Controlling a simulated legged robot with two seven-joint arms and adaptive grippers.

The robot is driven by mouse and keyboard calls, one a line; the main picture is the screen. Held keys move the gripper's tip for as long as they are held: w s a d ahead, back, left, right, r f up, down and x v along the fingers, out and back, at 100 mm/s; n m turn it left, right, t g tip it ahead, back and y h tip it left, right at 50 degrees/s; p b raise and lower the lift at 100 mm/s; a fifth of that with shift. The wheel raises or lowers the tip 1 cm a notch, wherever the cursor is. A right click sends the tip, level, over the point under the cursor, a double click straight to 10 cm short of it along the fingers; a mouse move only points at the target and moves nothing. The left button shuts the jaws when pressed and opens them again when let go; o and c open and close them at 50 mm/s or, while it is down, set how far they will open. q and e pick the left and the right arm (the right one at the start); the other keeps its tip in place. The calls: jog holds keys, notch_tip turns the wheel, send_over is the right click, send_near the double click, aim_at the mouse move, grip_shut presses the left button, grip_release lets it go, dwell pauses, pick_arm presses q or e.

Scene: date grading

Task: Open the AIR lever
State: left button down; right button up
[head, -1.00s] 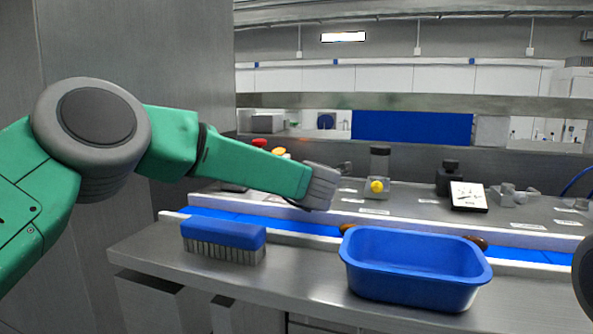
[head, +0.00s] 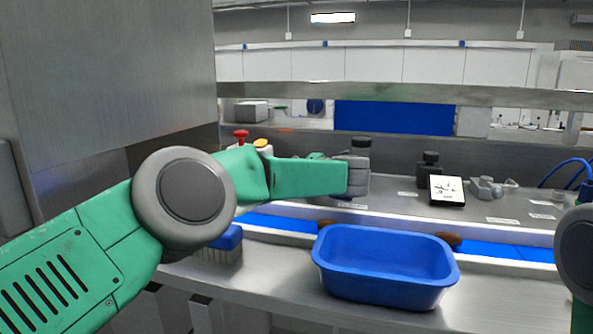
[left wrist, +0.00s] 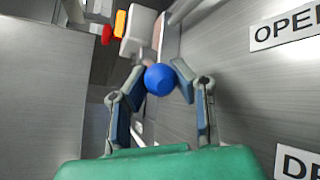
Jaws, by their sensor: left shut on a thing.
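In the left wrist view, a round blue knob (left wrist: 159,79) sits between the fingertips of my left gripper (left wrist: 160,76), which is shut on it. A label reading "OPE…" (left wrist: 286,25) and another starting "DR" (left wrist: 298,163) lie on the metal panel to the right. I cannot read an AIR label, and the knob's stem is hidden. In the head view my left gripper (head: 357,172) reaches over the console behind the belt. It hides the knob there. My right gripper is out of view.
A blue tub (head: 385,268) stands on the steel counter in front of the blue belt (head: 285,223). My left arm partly covers a blue brush (head: 222,252). A red button (head: 241,134), a small white display (head: 446,189) and grey fittings (head: 490,187) are on the console.

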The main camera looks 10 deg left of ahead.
pick_arm(q)
jog(key=shift+d+f, duration=0.2)
jog(key=c, duration=1.6)
grip_release()
jog(key=shift+w+d, duration=0.25)
jog(key=v, duration=1.2)
jog(key=shift+d, duration=0.15)
jog(key=shift+w, duration=0.1)
